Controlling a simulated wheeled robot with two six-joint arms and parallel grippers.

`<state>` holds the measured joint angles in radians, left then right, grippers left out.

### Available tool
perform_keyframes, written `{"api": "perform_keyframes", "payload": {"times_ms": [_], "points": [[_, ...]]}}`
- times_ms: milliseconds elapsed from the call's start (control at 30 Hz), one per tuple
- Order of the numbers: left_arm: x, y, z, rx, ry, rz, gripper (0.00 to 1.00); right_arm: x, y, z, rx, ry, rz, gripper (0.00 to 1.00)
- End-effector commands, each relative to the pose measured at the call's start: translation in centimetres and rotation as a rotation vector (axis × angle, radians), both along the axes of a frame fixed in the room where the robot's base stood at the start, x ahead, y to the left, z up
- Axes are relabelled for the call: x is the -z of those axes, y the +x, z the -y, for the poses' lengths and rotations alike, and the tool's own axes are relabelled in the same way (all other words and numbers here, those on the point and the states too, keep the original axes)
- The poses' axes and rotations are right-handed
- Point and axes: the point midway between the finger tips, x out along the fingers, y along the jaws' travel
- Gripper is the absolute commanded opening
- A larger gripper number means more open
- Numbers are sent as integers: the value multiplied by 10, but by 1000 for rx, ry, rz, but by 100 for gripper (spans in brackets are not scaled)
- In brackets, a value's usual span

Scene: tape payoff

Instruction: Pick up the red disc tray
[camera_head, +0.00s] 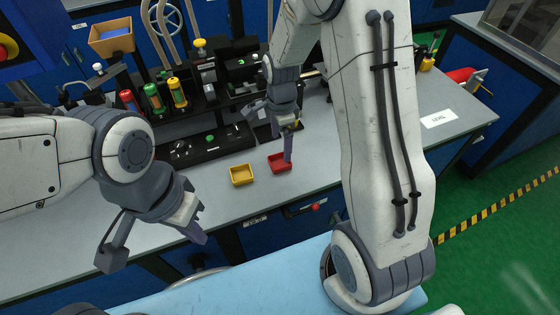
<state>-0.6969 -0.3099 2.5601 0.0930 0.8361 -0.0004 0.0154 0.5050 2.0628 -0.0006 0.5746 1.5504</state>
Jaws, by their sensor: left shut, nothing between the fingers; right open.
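The red disc tray (279,163) is a small square open tray on the grey bench, near its front edge. My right gripper (283,140) points down over it, with a finger reaching to the tray's right side. That finger hides part of the tray, and I cannot tell whether it touches. My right gripper is open. My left gripper (196,222) is shut and empty, in front of the bench at the lower left, well away from the tray.
A yellow tray (241,175) stands just left of the red one. Behind are a black device panel (208,146) and several coloured cylinders (177,93). A white label (438,119) lies on the clear right part of the bench.

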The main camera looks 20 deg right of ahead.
Motion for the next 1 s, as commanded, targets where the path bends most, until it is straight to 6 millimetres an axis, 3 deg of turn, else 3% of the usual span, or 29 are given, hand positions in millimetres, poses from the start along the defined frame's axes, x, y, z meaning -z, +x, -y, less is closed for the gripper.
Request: {"api": "perform_keyframes", "payload": {"times_ms": [233, 500, 800, 867, 1000], "points": [[-5, 0, 0, 0, 0, 0, 0, 20, -2, 3, 0, 0, -3, 100], [-13, 0, 0, 0, 0, 0, 0, 58, -3, 9, -2, 0, -3, 100], [-13, 0, 0, 0, 0, 0, 0, 64, -2, 9, -2, 0, 1, 100], [-13, 0, 0, 0, 0, 0, 0, 64, -2, 8, -2, 0, 1, 81], [-13, 0, 0, 0, 0, 0, 0, 64, -2, 8, -2, 0, 1, 27]]}}
